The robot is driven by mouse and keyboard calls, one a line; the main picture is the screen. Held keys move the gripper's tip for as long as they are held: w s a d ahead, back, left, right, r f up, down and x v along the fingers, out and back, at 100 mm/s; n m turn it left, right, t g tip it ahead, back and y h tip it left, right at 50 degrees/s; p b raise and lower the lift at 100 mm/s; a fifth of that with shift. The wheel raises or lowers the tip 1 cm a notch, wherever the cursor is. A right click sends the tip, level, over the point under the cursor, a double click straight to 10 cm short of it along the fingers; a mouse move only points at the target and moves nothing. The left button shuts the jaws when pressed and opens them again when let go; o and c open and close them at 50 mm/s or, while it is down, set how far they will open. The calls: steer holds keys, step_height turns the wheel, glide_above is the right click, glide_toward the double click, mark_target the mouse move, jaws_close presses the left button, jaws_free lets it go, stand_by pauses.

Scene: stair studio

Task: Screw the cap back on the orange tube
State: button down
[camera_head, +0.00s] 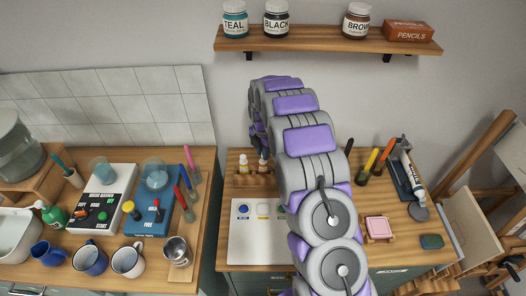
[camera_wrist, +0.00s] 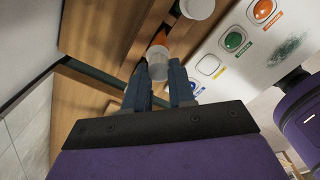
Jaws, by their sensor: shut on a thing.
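The orange tube (camera_head: 263,166) stands in a small wooden rack at the back of the right-hand desk. In the wrist view a bit of its orange (camera_wrist: 159,39) shows just past the white cap (camera_wrist: 156,63). My gripper (camera_wrist: 160,76) is shut on the white cap, with one dark blue finger on each side. The cap is at the top end of the orange tube; I cannot tell whether it is threaded on. In the head view my arm hides most of the gripper.
A yellow tube (camera_head: 243,164) with a white cap stands left of the orange one. A white palette board (camera_head: 249,244) with coloured paint spots lies in front of the rack. A shelf (camera_head: 330,40) with jars hangs above. Brushes and a pink block (camera_head: 378,228) are at the right.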

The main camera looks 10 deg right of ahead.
steer(key=shift+a+f, duration=0.3)
steer(key=shift+a, duration=0.05)
stand_by(0.6)
steer(key=shift+f, duration=0.5)
stand_by(1.2)
steer(key=c, duration=0.5)
jaws_free()
steer(key=shift+c, duration=0.2)
steer(key=shift+r, duration=0.1)
steer(key=shift+r+p, duration=0.65)
steer(key=shift+r, duration=2.8)
